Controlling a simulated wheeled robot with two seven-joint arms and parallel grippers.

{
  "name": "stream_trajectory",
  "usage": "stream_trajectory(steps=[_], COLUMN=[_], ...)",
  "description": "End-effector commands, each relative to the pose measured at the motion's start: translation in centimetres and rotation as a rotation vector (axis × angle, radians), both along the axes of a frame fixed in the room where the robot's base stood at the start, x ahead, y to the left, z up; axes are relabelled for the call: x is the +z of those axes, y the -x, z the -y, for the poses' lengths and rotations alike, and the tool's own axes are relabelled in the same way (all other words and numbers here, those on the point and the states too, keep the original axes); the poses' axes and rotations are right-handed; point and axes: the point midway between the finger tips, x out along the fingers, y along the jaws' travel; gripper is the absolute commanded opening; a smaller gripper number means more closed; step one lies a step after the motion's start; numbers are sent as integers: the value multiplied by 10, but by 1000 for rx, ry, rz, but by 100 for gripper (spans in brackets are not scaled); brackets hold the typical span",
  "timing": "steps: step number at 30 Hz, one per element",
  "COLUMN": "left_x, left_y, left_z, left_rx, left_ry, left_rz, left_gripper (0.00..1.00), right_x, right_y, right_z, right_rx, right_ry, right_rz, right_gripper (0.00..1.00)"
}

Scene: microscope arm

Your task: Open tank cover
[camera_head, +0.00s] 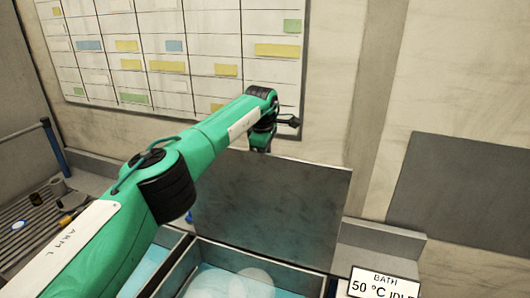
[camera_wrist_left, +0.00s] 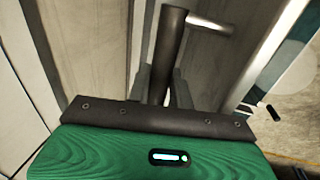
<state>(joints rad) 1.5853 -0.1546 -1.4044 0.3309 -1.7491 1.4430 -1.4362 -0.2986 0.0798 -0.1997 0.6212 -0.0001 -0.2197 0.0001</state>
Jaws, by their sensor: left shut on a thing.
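The tank cover (camera_head: 275,210) is a flat grey panel that stands steeply raised at the back of the tank (camera_head: 188,272). The tank below is open, with pale blue liquid (camera_head: 240,283) showing inside. My left gripper (camera_head: 261,143) is at the cover's upper edge, partly hidden by its own wrist. In the left wrist view its fingers (camera_wrist_left: 162,92) are shut on a dark bar-shaped handle (camera_wrist_left: 171,45). The handle is hidden in the head view. My right gripper is in neither view.
A sign (camera_head: 384,286) reading BATH 50 °C IDLE stands at the front right. A planner board (camera_head: 190,50) hangs on the wall behind. A grooved bench (camera_head: 30,225) with small items is at the left. A dark wall panel (camera_head: 460,185) is at the right.

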Motion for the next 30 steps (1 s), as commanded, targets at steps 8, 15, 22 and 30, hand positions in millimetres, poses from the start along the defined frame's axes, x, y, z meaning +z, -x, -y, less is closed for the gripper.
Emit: stream_trajectory(steps=[8,15,22,30], left_x=[-3,-2,-1,0], left_y=[-1,-2,-2,-2], left_z=[1,1,1,0], left_rx=[0,-2,-1,0], left_ry=[1,2,3,2], left_rz=[-3,-2,-1,0], left_gripper=[0,0,43,43], right_x=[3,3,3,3], right_y=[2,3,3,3], right_z=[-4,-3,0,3], right_rx=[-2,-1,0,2], right_ry=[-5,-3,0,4], right_rz=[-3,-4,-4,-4], right_gripper=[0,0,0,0])
